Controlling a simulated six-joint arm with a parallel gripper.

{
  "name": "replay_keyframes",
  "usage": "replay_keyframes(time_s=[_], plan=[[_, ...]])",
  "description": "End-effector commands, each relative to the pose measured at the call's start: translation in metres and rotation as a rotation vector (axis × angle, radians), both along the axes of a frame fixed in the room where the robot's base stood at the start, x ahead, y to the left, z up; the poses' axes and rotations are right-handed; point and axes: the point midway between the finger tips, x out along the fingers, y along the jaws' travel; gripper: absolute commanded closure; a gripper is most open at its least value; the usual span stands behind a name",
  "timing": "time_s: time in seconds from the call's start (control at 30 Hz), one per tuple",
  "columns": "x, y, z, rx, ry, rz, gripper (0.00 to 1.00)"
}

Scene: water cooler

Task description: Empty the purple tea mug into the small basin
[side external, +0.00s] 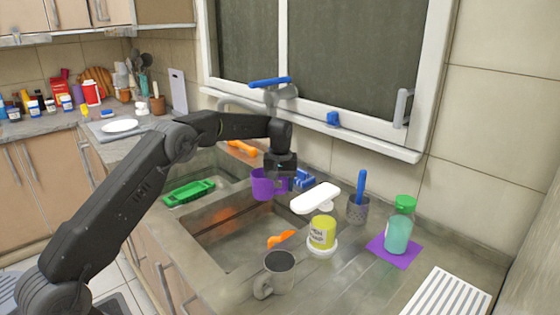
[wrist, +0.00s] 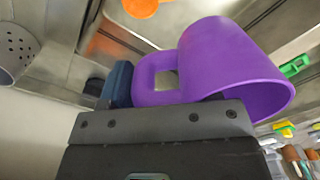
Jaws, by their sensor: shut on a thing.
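The purple mug (side external: 264,186) hangs in my gripper (side external: 282,172) near the back of the sink, around the divider between the two basins. It looks roughly upright in the side view. My gripper is shut on the mug at its handle side; the mug and its square handle also show in the wrist view (wrist: 230,60). The mug's contents are hidden in both views. The small basin (side external: 226,171) is the farther one, left of the mug. The large basin (side external: 222,246) is nearer and below it.
A green tray (side external: 188,192) lies at the small basin. An orange item (side external: 280,239) is in the large basin. A grey mug (side external: 277,272), yellow cup (side external: 322,231), utensil holder (side external: 358,209) and green bottle (side external: 398,230) stand right. The faucet (side external: 250,106) rises behind.

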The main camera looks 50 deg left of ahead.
Motion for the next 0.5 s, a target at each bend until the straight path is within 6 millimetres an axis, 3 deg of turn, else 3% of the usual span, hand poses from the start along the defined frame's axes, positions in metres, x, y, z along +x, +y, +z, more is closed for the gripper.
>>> replay_keyframes(time_s=[0.17,0.5], plan=[[0.0,0.0,-0.023,-0.004,-0.006,0.0,0.7],[0.004,-0.004,-0.011,-0.117,-0.129,-0.001,0.7]])
